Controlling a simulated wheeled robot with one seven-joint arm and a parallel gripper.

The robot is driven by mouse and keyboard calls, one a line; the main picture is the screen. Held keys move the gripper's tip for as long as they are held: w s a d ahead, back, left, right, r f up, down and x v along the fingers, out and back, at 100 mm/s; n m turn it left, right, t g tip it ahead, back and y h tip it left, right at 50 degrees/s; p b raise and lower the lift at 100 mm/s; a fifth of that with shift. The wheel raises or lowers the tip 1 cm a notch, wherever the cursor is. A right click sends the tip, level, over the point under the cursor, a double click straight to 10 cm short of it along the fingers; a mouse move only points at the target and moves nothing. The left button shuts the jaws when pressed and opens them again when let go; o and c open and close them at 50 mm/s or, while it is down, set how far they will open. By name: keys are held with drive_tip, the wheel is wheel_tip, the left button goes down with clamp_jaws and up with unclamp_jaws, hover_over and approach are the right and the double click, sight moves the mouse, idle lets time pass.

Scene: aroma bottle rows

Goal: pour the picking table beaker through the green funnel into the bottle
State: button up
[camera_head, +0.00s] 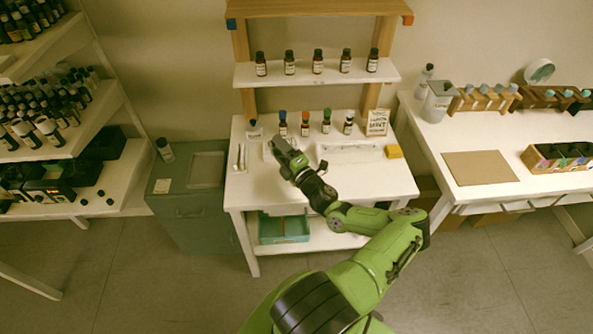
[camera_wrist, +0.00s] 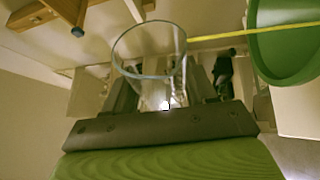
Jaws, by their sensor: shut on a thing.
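A clear glass beaker (camera_wrist: 150,92) is between the fingers of my gripper (camera_wrist: 168,104) in the wrist view. Its round rim faces the camera. I cannot make out what is inside it. Beside it, at the upper right of the wrist view, is the green funnel (camera_wrist: 291,48), cut off by the frame edge and apart from the beaker. In the head view my gripper (camera_head: 283,153) is over the left half of the white table. The beaker and the funnel are not clear there, and I cannot tell which bottle is under the funnel.
Bottles with blue (camera_head: 283,123), red (camera_head: 305,123) and green (camera_head: 326,121) caps stand at the back of the white table (camera_head: 385,182). A shelf (camera_head: 300,76) with several bottles is above.

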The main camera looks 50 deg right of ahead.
sight(274, 156)
idle(0.4)
drive_tip(key=shift+w+a+f+n+g+y+p, duration=0.1)
drive_tip(key=shift+f+n+g+y+p, duration=0.1)
drive_tip(key=shift+n+p, duration=0.3)
drive_tip(key=shift+w+a+f+n+g+y+p, duration=0.1)
drive_tip(key=shift+n+g+p, duration=0.15)
drive_tip(key=shift+n, duration=0.35)
drive_tip(key=shift+f+n, duration=0.3)
drive_tip(key=shift+n, duration=0.1)
drive_tip(key=shift+w+a+r+n+g+y+p, duration=0.15)
drive_tip(key=shift+n+g+p, duration=0.1)
drive_tip(key=shift+n+p, duration=0.3)
drive_tip(key=shift+a+f+n+g+y+p, duration=0.1)
drive_tip(key=shift+n+g+y+p, duration=0.1)
drive_tip(key=shift+n+p, duration=0.3)
drive_tip(key=n+p, duration=0.1)
drive_tip(key=p, duration=0.1)
drive_tip(key=n+g, duration=0.1)
drive_tip(key=shift+w+a+f+n+p, duration=0.2)
drive_tip(key=shift+a+f+n+p, duration=0.1)
drive_tip(key=shift+n+p, duration=0.1)
drive_tip(key=shift+f+g, duration=0.3)
